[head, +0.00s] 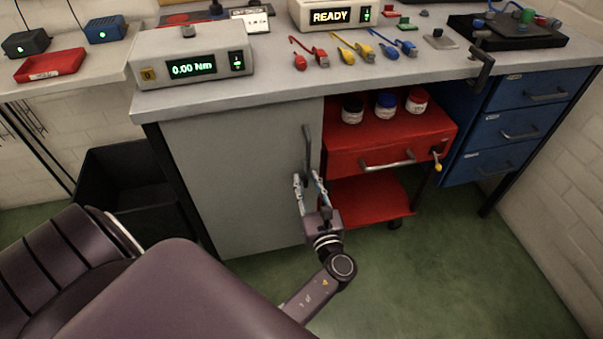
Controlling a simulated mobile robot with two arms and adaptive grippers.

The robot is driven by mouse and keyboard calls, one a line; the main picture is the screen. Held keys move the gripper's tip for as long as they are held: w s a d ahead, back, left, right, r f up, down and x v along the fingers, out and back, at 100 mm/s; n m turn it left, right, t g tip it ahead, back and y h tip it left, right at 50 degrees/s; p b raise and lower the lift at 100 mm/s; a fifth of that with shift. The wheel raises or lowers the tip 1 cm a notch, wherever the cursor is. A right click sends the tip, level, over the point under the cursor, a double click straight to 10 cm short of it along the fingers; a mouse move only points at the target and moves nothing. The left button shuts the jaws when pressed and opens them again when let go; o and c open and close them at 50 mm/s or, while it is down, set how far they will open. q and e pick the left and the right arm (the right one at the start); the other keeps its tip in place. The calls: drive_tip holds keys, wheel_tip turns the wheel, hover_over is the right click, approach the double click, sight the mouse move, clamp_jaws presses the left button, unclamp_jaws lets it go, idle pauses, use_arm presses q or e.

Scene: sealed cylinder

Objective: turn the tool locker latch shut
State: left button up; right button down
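The tool locker (225,185) is a grey cabinet under the left part of the workbench, and its door looks flush with the front. Its latch (307,146) is a dark, slim handle near the door's right edge, standing about upright in the picture. My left gripper (308,176) is at the latch's lower end, coming up from below. Its two fingers are spread apart, one on each side of the latch's lower end in the picture. I cannot tell whether they touch it. My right gripper is not in view.
A red cart (384,149) with several jars stands right of the locker. Blue drawers (513,124) are farther right. A black bin (120,190) stands left of the locker. The workbench top (285,78) overhangs the locker. Green floor (450,275) is clear at the lower right.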

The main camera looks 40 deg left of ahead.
use_arm(q)
drive_tip(key=shift+w, duration=0.1)
drive_tip(key=shift+r, duration=0.1)
drive_tip(key=shift+c, duration=0.7)
clamp_jaws()
